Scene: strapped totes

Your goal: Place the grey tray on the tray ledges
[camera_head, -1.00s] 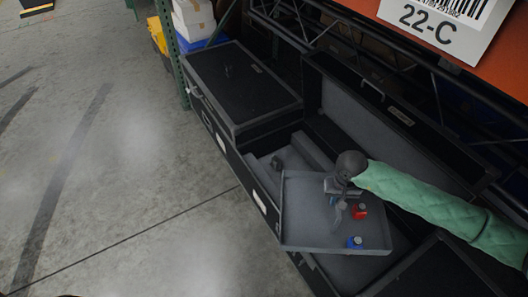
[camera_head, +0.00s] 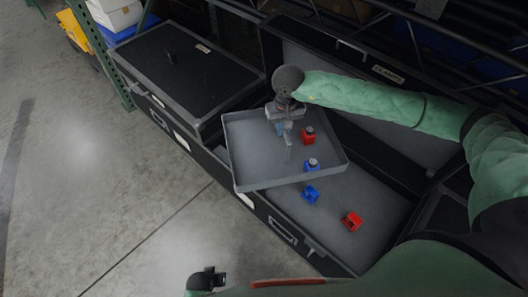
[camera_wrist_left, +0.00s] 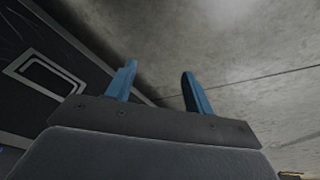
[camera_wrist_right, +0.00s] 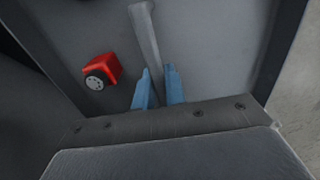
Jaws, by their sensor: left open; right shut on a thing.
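The grey tray (camera_head: 255,172) is a shallow square tray, held at an angle over the open black tote (camera_head: 395,205). My right gripper (camera_head: 285,138) is shut on the tray's upright central handle, which also shows between the blue fingers in the right wrist view (camera_wrist_right: 157,88). I cannot make out the tray ledges inside the tote. My left gripper (camera_wrist_left: 160,88) is open and empty in the left wrist view, pointing over concrete floor beside a black case.
The tote's raised lid (camera_head: 350,85) stands behind. A closed black tote (camera_head: 185,80) adjoins at the left. Concrete floor is clear at lower left.

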